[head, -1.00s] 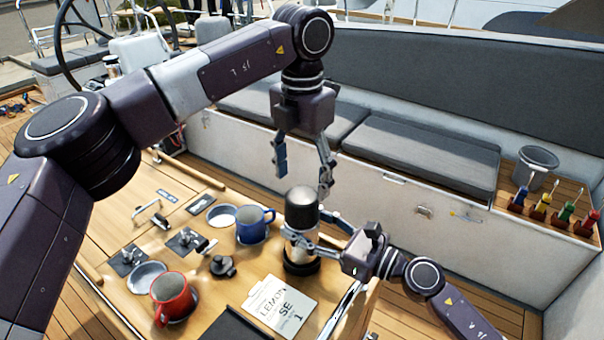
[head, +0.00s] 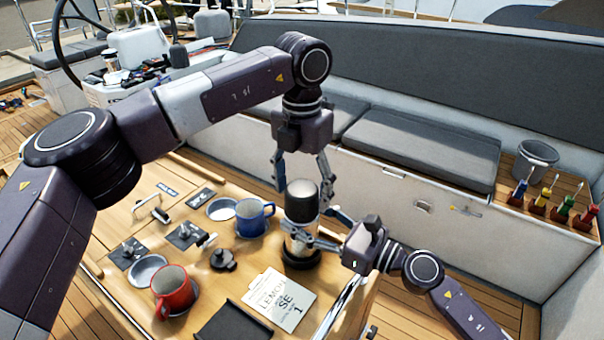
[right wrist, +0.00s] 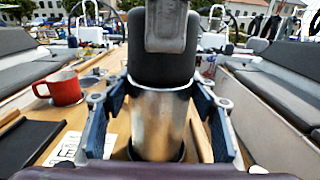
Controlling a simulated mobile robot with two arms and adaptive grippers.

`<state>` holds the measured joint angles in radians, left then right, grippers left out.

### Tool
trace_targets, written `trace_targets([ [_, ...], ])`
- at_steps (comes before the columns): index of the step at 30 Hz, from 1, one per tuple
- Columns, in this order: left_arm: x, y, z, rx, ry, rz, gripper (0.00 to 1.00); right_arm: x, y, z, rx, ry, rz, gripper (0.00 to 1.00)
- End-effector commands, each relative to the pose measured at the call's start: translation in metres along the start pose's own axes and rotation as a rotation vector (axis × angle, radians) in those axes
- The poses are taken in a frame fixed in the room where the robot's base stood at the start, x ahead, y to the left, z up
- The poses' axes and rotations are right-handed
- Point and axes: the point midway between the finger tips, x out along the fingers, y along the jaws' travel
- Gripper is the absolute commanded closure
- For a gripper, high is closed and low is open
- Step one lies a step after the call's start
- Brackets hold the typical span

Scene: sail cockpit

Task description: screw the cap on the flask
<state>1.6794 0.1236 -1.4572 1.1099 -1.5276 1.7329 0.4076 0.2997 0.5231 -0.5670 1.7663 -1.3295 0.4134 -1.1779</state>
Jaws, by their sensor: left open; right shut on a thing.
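The flask (head: 299,246) stands upright on the table, with a bare metal body and a dark base. A dark cap (head: 302,203) with a paler top sits on its upper end; I cannot tell how tightly it is seated. My right gripper (head: 309,232) is shut on the flask's metal body from the right. In the right wrist view the flask (right wrist: 158,120) lies between its fingers, below the dark cap (right wrist: 160,66). My left gripper (head: 302,186) points down, open, its fingers on either side of the cap's top. I cannot tell whether they touch it.
A blue mug (head: 251,219), a small dark lid-like piece (head: 223,261), a red mug (head: 173,288) and a printed card (head: 279,299) lie left of the flask. A dark tray (head: 232,324) is at the front.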

Motion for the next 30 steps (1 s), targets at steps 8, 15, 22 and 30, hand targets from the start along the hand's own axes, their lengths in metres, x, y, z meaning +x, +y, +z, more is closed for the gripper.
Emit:
trace_targets([
  [8, 0.024, 0.0, 0.0, -0.001, -0.001, 0.0, 0.34, 0.0, 0.0, 0.001, -0.001, -0.001, -0.001, 1.0],
  [15, 0.025, 0.0, 0.0, -0.001, -0.001, 0.0, 0.34, 0.0, 0.0, 0.001, -0.001, -0.001, 0.0, 1.0],
  [22, 0.025, 0.0, 0.0, 0.0, -0.001, 0.0, 0.53, 0.0, 0.0, 0.001, -0.001, -0.001, 0.0, 1.0],
  [30, 0.025, 0.0, 0.0, 0.004, -0.001, 0.001, 0.77, 0.0, 0.0, 0.001, -0.001, -0.001, 0.0, 1.0],
])
